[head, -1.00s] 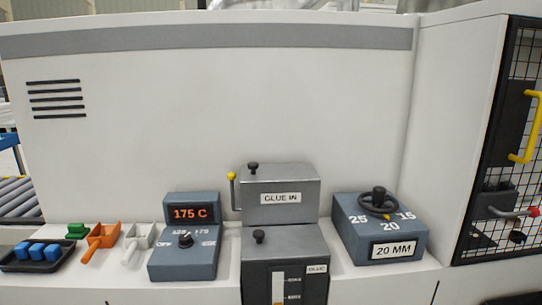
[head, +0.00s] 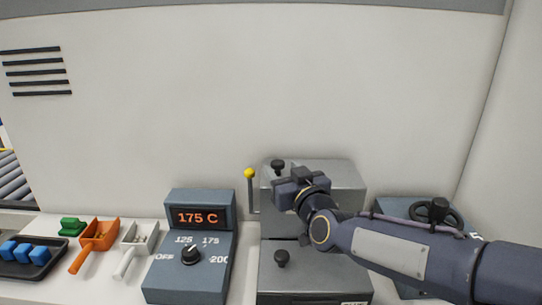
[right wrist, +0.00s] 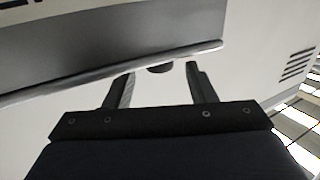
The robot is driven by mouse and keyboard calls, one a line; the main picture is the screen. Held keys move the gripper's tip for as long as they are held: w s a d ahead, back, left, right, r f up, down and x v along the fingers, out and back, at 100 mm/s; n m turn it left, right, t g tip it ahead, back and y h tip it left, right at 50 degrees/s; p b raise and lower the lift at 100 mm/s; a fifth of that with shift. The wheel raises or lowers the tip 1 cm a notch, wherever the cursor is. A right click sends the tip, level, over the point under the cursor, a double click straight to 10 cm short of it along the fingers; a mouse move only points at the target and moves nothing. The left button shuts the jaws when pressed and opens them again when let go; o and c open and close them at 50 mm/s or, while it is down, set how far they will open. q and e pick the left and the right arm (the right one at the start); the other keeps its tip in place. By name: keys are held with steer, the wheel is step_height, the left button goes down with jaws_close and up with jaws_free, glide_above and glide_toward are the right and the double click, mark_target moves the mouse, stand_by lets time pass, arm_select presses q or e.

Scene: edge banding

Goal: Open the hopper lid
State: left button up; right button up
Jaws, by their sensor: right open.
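The hopper is a grey metal box with an upper part (head: 345,177) and a lower part (head: 315,275). A black knob (head: 278,166) stands on the upper part and another black knob (head: 282,257) on the lower one. My right gripper (head: 298,182) is in front of the upper part, just right of its knob, and hides its label. In the right wrist view my right gripper (right wrist: 162,67) has its fingers apart. A dark rounded piece (right wrist: 160,69) shows between the fingertips; I cannot tell which knob it is or whether they touch. My left gripper is out of view.
A yellow-tipped lever (head: 250,175) stands left of the hopper. Farther left are the 175 C control box (head: 190,270), a white scoop (head: 138,240), an orange scoop (head: 100,238) and a black tray (head: 40,268). My right arm partly covers the handwheel box (head: 395,208).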

mark_target(275, 161)
steer(key=p+x, duration=0.1)
steer(key=x, duration=0.5)
steer(key=shift+c, duration=0.2)
jaws_close()
